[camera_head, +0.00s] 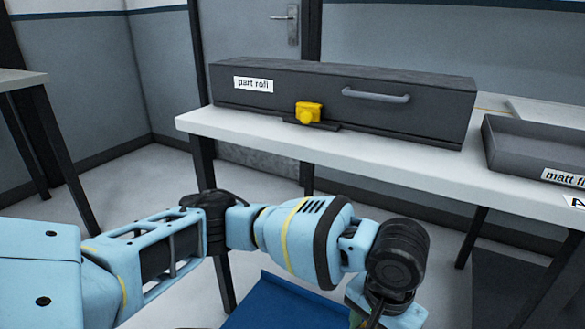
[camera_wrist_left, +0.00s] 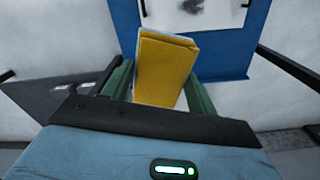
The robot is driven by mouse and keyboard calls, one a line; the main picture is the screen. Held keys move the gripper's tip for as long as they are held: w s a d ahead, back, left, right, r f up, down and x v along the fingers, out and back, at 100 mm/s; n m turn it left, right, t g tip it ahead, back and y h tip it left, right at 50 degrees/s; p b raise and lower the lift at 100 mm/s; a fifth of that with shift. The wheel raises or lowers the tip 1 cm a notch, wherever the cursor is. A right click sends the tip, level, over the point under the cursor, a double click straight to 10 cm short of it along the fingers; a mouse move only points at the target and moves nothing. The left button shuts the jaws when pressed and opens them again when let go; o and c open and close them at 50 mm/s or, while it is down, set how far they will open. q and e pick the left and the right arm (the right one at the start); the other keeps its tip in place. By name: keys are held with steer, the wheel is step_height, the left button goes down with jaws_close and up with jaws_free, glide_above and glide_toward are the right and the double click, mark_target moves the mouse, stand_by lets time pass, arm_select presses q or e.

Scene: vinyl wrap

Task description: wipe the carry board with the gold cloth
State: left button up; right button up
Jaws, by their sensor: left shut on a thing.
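The gold cloth (camera_wrist_left: 166,72) is a folded yellow block in the left wrist view. My left gripper (camera_wrist_left: 158,85) is shut on it, with a green finger on either side. Beyond the cloth is a blue board (camera_wrist_left: 235,60), which I take to be the carry board. It has a white area (camera_wrist_left: 172,14) with a dark smudge (camera_wrist_left: 212,5) at the top of the view. A blue surface (camera_head: 280,308) also shows at the bottom of the head view, beside my left arm. I cannot tell whether the cloth touches the board. My right gripper is not in view.
A white table (camera_head: 195,122) stands behind my left arm. Another table (camera_head: 20,80) is at the far left.

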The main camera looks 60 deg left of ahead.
arm_select(q)
steer(key=w+a+f+n+p, duration=0.1)
steer(key=a+f+n, duration=0.1)
steer(key=f, duration=0.7)
steer(key=w+a+f+n+p, duration=0.1)
steer(key=a+f+p, duration=0.15)
steer(key=f, duration=0.65)
steer(key=s+a+f, duration=0.5)
steer(key=s+f, duration=0.2)
steer(key=f, duration=0.2)
steer(key=s+a+f+p, duration=0.1)
steer(key=s+a+f, duration=0.4)
steer(key=s+f, duration=0.2)
step_height(320, 180, down, 2)
steer(key=shift+s+f+n, duration=0.15)
steer(key=shift+s+n, duration=0.25)
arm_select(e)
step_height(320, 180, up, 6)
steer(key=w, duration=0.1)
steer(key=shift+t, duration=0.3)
arm_select(q)
steer(key=shift+f, duration=0.1)
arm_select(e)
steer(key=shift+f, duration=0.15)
